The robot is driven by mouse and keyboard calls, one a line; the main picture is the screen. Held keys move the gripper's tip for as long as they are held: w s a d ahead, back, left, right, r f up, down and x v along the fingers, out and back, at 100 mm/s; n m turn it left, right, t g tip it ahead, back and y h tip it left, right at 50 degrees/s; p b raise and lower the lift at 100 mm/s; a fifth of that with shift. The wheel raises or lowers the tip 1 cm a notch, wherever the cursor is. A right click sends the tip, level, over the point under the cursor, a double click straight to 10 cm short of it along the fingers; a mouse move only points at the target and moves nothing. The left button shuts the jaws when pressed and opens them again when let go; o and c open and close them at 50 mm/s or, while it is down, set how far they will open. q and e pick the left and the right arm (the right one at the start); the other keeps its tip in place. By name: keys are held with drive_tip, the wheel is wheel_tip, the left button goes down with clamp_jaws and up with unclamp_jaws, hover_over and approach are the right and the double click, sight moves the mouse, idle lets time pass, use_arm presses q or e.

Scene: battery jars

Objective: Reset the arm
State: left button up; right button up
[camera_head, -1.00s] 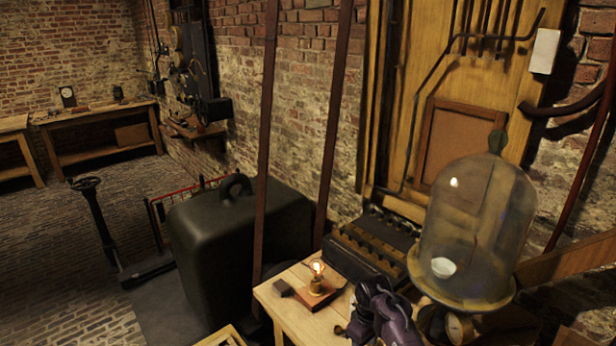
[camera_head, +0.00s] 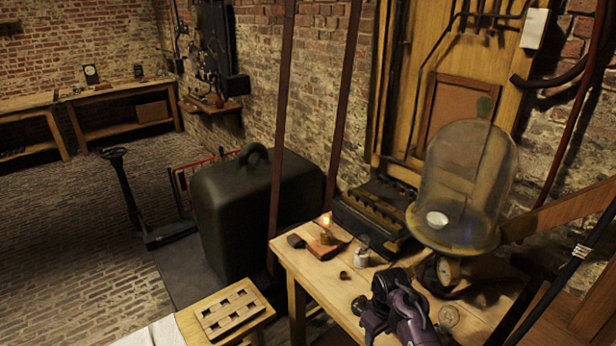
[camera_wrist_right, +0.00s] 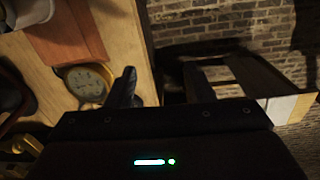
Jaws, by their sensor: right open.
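My right gripper (camera_wrist_right: 158,88) shows in the right wrist view. Its two dark fingers are apart with nothing between them. They are beside the edge of a wooden surface, and a round brass-rimmed dial (camera_wrist_right: 87,80) lies just left of the left finger. My left gripper is not in view. The wooden table (camera_head: 325,300) stands at lower centre in the head view.
A lit small lamp (camera_head: 326,235), a small metal-topped jar (camera_head: 362,258) and a glass bell jar (camera_head: 465,180) stand at the table's back. A slotted wooden block (camera_head: 230,310) lies lower left. A large dark green case (camera_head: 240,215) stands behind.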

drive_tip(key=s+d+r+m+t, duration=0.15)
drive_tip(key=s+r, duration=0.25)
drive_tip(key=s, duration=0.5)
drive_tip(key=s+a+r+m+t, duration=0.15)
drive_tip(key=s+r, duration=0.25)
drive_tip(key=s, duration=0.4)
drive_tip(key=s+d+r+m, duration=0.2)
drive_tip(key=s+r, duration=0.2)
drive_tip(key=s, duration=0.5)
wheel_tip(320, 180, down, 35)
drive_tip(key=s+g+b, duration=0.1)
drive_tip(key=s+b, duration=0.1)
drive_tip(key=b, duration=0.4)
use_arm(q)
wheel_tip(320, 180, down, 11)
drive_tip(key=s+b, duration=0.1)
drive_tip(key=b, duration=0.3)
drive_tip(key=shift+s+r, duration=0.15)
use_arm(e)
drive_tip(key=s+d+f+g, duration=0.1)
drive_tip(key=s+d+f, duration=0.2)
drive_tip(key=s+f, duration=1.6)
wheel_tip(320, 180, down, 4)
drive_tip(key=shift+s+f+n, duration=0.2)
drive_tip(key=shift+s+n, duration=0.1)
drive_tip(key=shift+n, duration=0.1)
